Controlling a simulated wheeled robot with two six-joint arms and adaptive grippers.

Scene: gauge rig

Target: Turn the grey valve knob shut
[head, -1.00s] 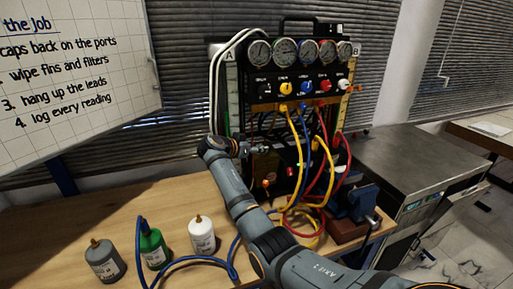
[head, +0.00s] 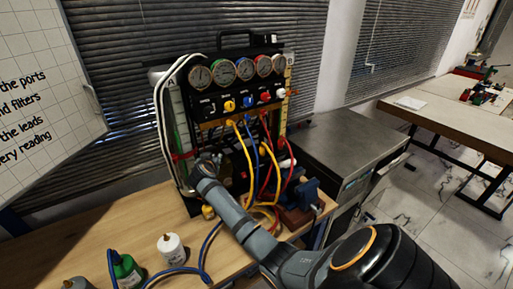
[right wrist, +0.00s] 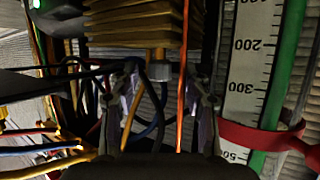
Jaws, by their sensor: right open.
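The gauge rig (head: 205,108) stands at the back of the bench, with a row of coloured knobs under its dials. A small pale grey knob (head: 280,94) shows at the right end of that row; I cannot tell for sure that it is the valve knob. My right gripper (right wrist: 163,85) is open, with its two fingers apart before hoses and a brass-coloured ribbed part (right wrist: 130,22). Nothing is clearly held between them. In the head view, its wrist is low at the rig's left side and the fingertips are hard to make out. My left gripper is out of view.
Yellow, blue and red hoses (head: 251,160) hang before the rig. A green tube with a red clamp (right wrist: 262,137) stands close by the gripper. A blue vise (head: 300,192) and bottles (head: 172,250) stand on the bench.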

